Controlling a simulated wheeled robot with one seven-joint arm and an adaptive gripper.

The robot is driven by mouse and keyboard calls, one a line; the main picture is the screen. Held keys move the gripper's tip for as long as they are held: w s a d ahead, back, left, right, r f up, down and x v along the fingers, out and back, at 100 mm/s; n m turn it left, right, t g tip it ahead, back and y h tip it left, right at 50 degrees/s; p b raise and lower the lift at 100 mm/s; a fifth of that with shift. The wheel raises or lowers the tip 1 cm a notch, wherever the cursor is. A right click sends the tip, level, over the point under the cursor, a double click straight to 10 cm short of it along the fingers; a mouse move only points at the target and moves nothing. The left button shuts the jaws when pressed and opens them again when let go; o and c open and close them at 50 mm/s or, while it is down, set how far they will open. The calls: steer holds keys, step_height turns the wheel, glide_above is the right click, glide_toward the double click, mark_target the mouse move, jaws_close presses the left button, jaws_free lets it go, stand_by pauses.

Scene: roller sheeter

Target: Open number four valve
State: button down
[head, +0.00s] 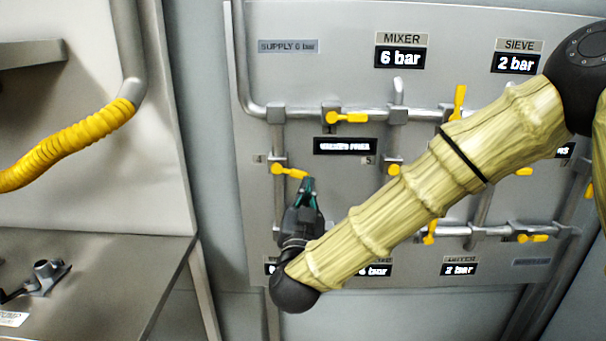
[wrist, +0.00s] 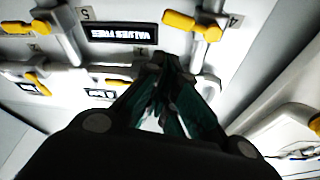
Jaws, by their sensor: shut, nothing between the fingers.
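The number four valve has a yellow lever (head: 290,171) on the left vertical pipe of the panel, beside a small "4" label (head: 257,158). The lever lies roughly crosswise to its pipe, its free end pointing right and slightly down. In the wrist view the lever (wrist: 190,25) shows at the top, next to its "4" label (wrist: 233,20). My gripper (head: 308,184) is shut and empty, its fingertips just below and right of the lever's free end. In the wrist view the fingertips (wrist: 166,62) appear apart from the lever, though contact is hard to judge.
The number five valve (head: 393,169) is to the right. Another yellow lever (head: 347,118) sits on the upper pipe, above a dark display (head: 345,146). My arm hides part of the panel's right side. A metal table (head: 110,270) stands at left, near a yellow hose (head: 70,143).

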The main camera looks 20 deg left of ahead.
steer(key=r, duration=0.2)
step_height(320, 180, up, 3)
steer(key=p, duration=0.3)
glide_above(291, 172)
steer(key=d, duration=0.5)
steer(key=shift+s+a+f+t, duration=0.1)
steer(key=shift+s+a+f, duration=0.15)
steer(key=shift+f, duration=0.35)
steer(key=shift+s+a+f+t, duration=0.1)
steer(key=shift+s+a+f, duration=0.1)
steer(key=shift+f, duration=0.35)
steer(key=shift+s+a+f+t, duration=0.15)
steer(key=shift+a+f, duration=0.1)
steer(key=shift+f, duration=0.35)
